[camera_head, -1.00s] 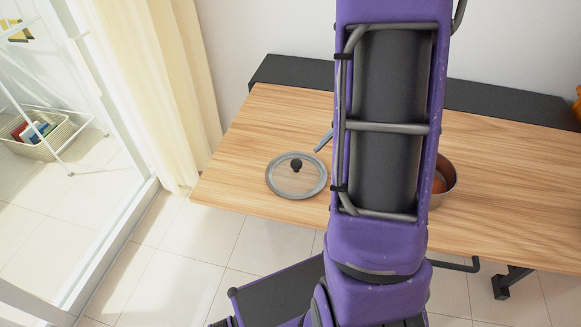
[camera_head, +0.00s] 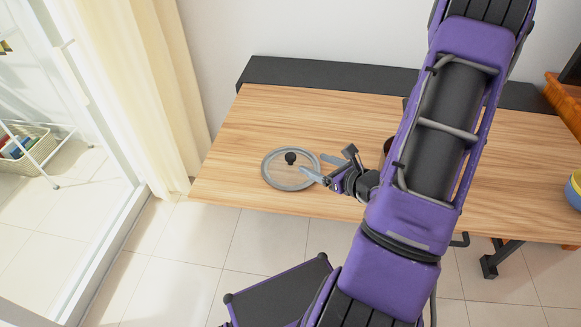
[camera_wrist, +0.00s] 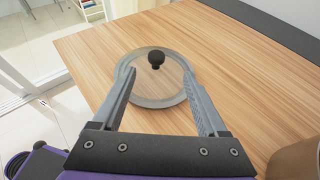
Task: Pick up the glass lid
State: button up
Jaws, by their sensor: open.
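The glass lid (camera_head: 290,176) lies flat near the left front part of the wooden table (camera_head: 240,130). It is round and clear with a grey rim and a black knob (camera_head: 290,158) on top. My gripper (camera_head: 325,175) is at the lid's right edge in the head view, fingers pointing left toward it. In the wrist view the lid (camera_wrist: 158,92) is ahead, with its knob (camera_wrist: 156,58) beyond and roughly between the two open finger tips (camera_wrist: 160,72). The fingers overlap the lid's rim in the picture. Nothing is between them in grasp.
A brown pot (camera_wrist: 296,160) is at the lower right in the wrist view, largely cut off. A yellow and blue bowl (camera_head: 574,190) is at the far right. A cream curtain (camera_head: 140,90) hangs left of the table. The table behind the lid is clear.

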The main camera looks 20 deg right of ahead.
aim_at(292, 156)
jog(key=x, duration=0.6)
jog(key=shift+w+a+f, duration=0.1)
jog(key=shift+w, duration=0.05)
jog(key=x, duration=0.4)
jog(key=shift+a+f, duration=0.2)
jog(key=shift+a, duration=0.05)
jog(key=shift+w+a+f+b, duration=0.1)
jog(key=shift+w+f+b, duration=0.15)
jog(key=shift+w, duration=0.2)
jog(key=shift+r, duration=0.1)
grip_shut()
